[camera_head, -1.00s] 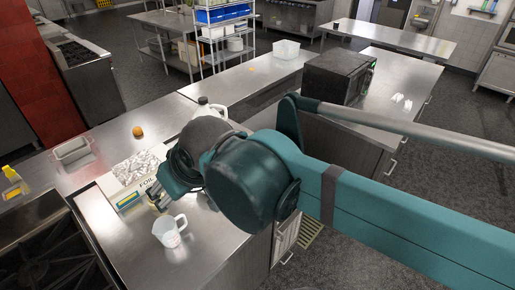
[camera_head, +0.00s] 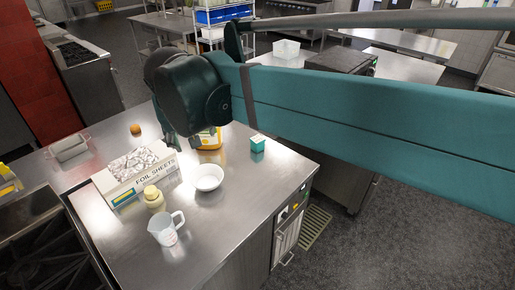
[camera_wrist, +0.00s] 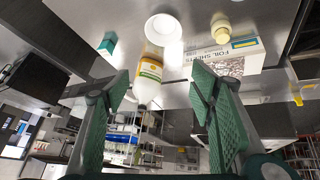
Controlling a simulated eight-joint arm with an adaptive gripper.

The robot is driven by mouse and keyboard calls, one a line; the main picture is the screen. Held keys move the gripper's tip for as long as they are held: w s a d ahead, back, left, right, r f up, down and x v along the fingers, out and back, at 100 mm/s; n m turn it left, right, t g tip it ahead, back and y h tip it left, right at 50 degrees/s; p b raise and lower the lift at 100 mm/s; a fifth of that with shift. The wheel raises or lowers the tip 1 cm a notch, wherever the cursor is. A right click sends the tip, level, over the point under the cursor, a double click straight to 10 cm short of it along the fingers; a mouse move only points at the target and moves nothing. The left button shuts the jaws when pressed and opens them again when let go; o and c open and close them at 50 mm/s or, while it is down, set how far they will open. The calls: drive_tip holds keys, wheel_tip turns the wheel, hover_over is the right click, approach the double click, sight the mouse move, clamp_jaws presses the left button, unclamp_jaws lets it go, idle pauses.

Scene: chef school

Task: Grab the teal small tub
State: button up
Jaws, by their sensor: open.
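The teal small tub (camera_head: 258,143), a little teal block with a pale top, stands on the steel counter (camera_head: 235,225), right of the white bowl and near the counter's right side. In the wrist view the tub (camera_wrist: 107,43) is at the upper left, outside the space between the fingers. My gripper (camera_wrist: 160,90) is open and empty, its two green-padded fingers spread. In the wrist view a bottle shows between the fingertips; whether they touch it I cannot tell. In the head view my arm mostly hides the gripper, left of the tub.
The orange-labelled bottle (camera_head: 210,139) stands left of the tub. A white bowl (camera_head: 208,177), cream jar (camera_head: 154,198), measuring jug (camera_head: 166,229) and foil sheets box (camera_head: 138,174) stand nearby. The counter's front right is clear.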

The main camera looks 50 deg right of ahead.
drive_tip(key=w+d+f+m+g+h+b, duration=0.1)
drive_tip(key=w+d+m+g+h+b, duration=0.35)
drive_tip(key=d, duration=0.85)
drive_tip(key=w+d+m+g+h+b, duration=0.15)
drive_tip(key=w+d+m+b, duration=0.4)
drive_tip(key=d, duration=0.75)
drive_tip(key=w+d+f+m+g+h+b, duration=0.15)
drive_tip(key=w+d+m+h, duration=0.3)
drive_tip(key=w+d, duration=0.6)
drive_tip(key=shift+m+y, duration=0.25)
drive_tip(key=shift+y, duration=0.2)
drive_tip(key=f, duration=1.1)
drive_tip(key=s+d+f, duration=0.1)
drive_tip(key=f, duration=1)
drive_tip(key=s+d+f, duration=0.1)
drive_tip(key=f, duration=1)
drive_tip(key=shift+s+d+f, duration=0.2)
drive_tip(key=shift+s+f, duration=0.05)
drive_tip(key=shift+f, duration=0.15)
drive_tip(key=shift+b+x, duration=0.35)
drive_tip(key=shift+x, duration=0.95)
drive_tip(key=shift+b+x, duration=0.5)
drive_tip(key=shift+x, duration=2.1)
drive_tip(key=shift+f, duration=0.2)
